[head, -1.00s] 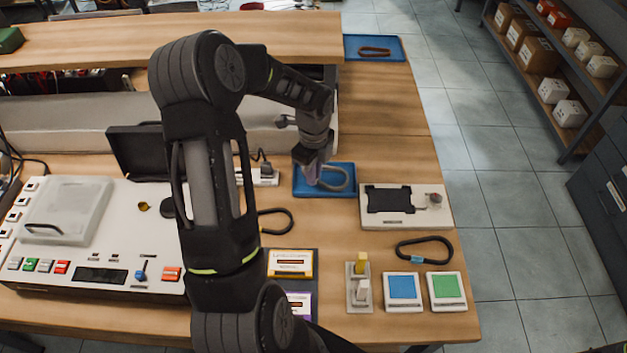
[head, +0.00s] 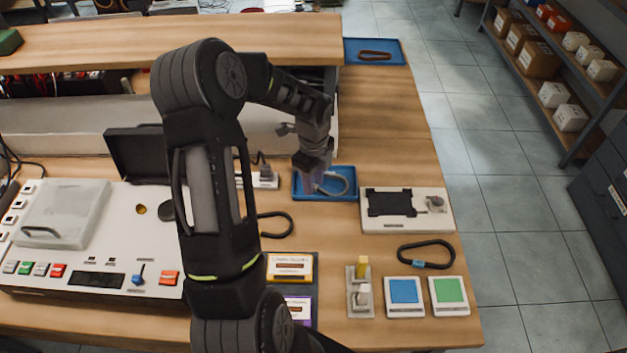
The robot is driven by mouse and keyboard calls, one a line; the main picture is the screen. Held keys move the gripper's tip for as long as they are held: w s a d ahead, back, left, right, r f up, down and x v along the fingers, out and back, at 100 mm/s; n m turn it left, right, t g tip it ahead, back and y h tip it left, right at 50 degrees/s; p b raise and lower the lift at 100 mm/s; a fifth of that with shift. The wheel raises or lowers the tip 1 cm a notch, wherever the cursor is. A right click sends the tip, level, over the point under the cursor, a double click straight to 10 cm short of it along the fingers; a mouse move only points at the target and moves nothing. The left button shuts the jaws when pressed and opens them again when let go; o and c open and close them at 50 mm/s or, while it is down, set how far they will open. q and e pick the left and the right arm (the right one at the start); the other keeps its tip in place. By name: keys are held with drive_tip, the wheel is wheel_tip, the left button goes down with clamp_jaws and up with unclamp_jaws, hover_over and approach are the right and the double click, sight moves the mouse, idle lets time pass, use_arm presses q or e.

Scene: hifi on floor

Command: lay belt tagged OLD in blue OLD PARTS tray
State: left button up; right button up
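A blue tray (head: 298,194) lies in the middle of the bench, and a grey belt loop (head: 346,186) is in it. My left gripper (head: 312,187) points down over the left part of this tray, at the belt's left end. Its fingertips are small and dark, so I cannot tell whether they grip the belt. A second blue tray (head: 394,58) at the back holds a brown belt (head: 375,54). A black belt with a blue tag (head: 426,242) lies at the front right. Another dark belt (head: 288,222) is partly hidden behind my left arm. No tag or tray lettering is readable. My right gripper is not in view.
A white plate with a black holder (head: 410,222) stands right of the near tray. Blue (head: 403,291) and green (head: 450,290) pads sit at the front edge. A white control panel (head: 110,240) fills the left. Bare bench lies between the two trays.

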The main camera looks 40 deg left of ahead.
use_arm(q)
wheel_tip(320, 180, up, 7)
drive_tip(key=p, duration=0.5)
drive_tip(key=shift+r+b, duration=0.35)
drive_tip(key=shift+r, duration=2.35)
drive_tip(key=shift+f, duration=0.1)
